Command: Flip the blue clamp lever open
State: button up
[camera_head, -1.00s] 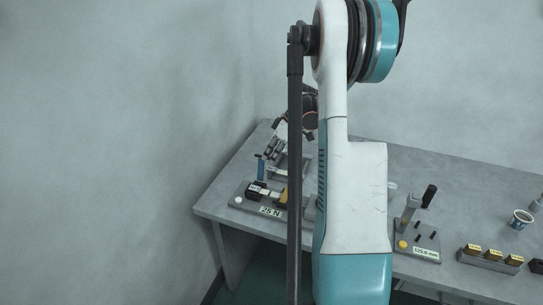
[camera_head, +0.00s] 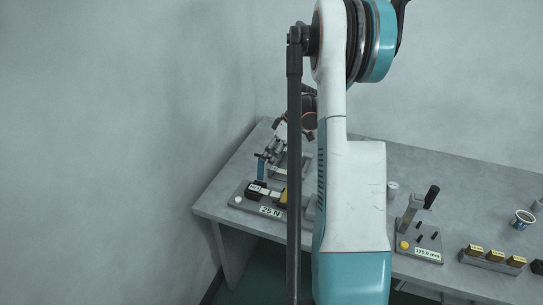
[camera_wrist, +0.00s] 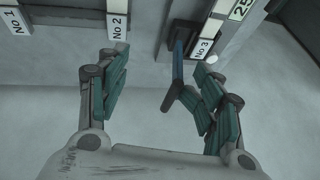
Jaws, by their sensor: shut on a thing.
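The blue clamp lever (camera_head: 261,169) stands upright on the left fixture, beside the "25 N" plate. In the wrist view the blue lever (camera_wrist: 179,62) runs down from the slot marked No 3, its dark end against the right finger's pad. In the head view my gripper (camera_head: 270,153) is small and partly hidden behind my arm, right at the lever's top.
Slots labelled No 1 (camera_wrist: 12,22) and No 2 (camera_wrist: 117,26) lie left of the lever. A lever press (camera_head: 418,225), a block rack (camera_head: 490,258) and a cup (camera_head: 522,219) stand on the table's right. My arm hides the table's middle.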

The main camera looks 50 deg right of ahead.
jog(key=shift+d+f, duration=0.1)
jog(key=shift+d, duration=0.1)
jog(key=shift+s+d+r, duration=0.15)
jog(key=shift+r, duration=0.25)
jog(key=shift+c, duration=0.6)
jog(key=v, duration=1.1)
jog(key=shift+r, duration=0.15)
jog(key=shift+c, duration=0.7)
jog(key=shift+a, duration=0.2)
